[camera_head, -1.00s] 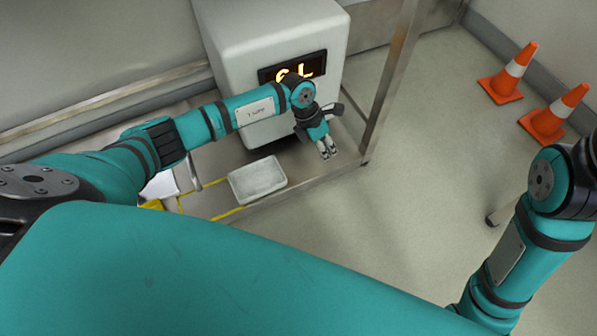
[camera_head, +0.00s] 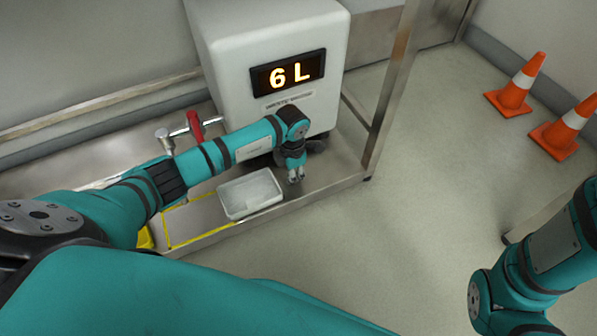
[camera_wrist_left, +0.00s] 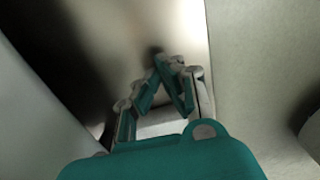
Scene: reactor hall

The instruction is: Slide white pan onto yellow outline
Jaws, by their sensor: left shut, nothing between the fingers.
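The white pan (camera_head: 250,193), a shallow rectangular tray, sits on the steel bench in the head view. The yellow outline (camera_head: 190,240) is marked on the bench to the left of the pan; part of it is hidden behind my left arm and the pan. My left gripper (camera_head: 295,178) is shut and empty, pointing down just right of the pan. I cannot tell whether it touches the pan. In the left wrist view its fingers (camera_wrist_left: 168,62) come together at the tips, with a pale surface behind them. My right gripper is out of view.
A white machine (camera_head: 235,45) with a display (camera_head: 288,73) reading "6 L" stands behind the pan. A tap with a red handle (camera_head: 195,126) is to its left. A steel post (camera_head: 392,85) rises at the bench's right end. Orange cones (camera_head: 515,88) stand on open floor.

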